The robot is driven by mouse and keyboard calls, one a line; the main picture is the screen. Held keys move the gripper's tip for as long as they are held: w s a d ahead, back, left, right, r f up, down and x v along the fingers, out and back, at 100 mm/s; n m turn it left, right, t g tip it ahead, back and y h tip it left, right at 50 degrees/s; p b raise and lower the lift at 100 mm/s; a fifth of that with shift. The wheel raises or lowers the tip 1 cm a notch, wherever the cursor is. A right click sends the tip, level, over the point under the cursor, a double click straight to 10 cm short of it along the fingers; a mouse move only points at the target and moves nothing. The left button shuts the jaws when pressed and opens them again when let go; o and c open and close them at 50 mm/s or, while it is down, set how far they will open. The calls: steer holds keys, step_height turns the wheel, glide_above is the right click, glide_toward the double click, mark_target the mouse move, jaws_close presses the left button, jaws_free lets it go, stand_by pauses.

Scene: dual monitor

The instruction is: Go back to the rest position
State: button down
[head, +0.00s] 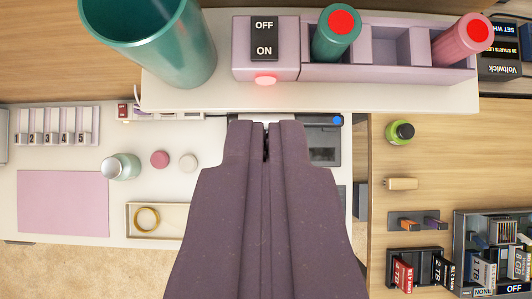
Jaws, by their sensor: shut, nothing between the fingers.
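My gripper (266,126) reaches up the middle of the head view. Its two dark purple fingers are shut together with nothing between them. The tips lie just below the OFF/ON switch block (242,60) in the picture, which has a black rocker and a glowing pink-red light (265,80). I cannot tell how far apart the tips and the block are. The fingers hide the middle of the white desk.
A white shelf (180,97) bears a teal cup (152,40) and a lilac holder (390,67) with green and pink red-topped cylinders. Left are a numbered strip (57,126), pink mat (62,203) and tray (135,232). Right are a green-lidded jar (400,132) and boxes.

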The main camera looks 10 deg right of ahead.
steer(key=w+a+r+n+t+b, duration=0.1)
steer(key=w+a+r+t+b, duration=0.25)
steer(key=r+b, duration=0.6)
steer(key=s+a+r+n+t+y+b, duration=0.1)
steer(key=s+a+r+t+b, duration=0.3)
steer(key=s+r+b, duration=0.5)
step_height(320, 180, up, 2)
steer(key=a+b, duration=0.2)
steer(key=b, duration=0.1)
steer(key=shift+a, duration=0.2)
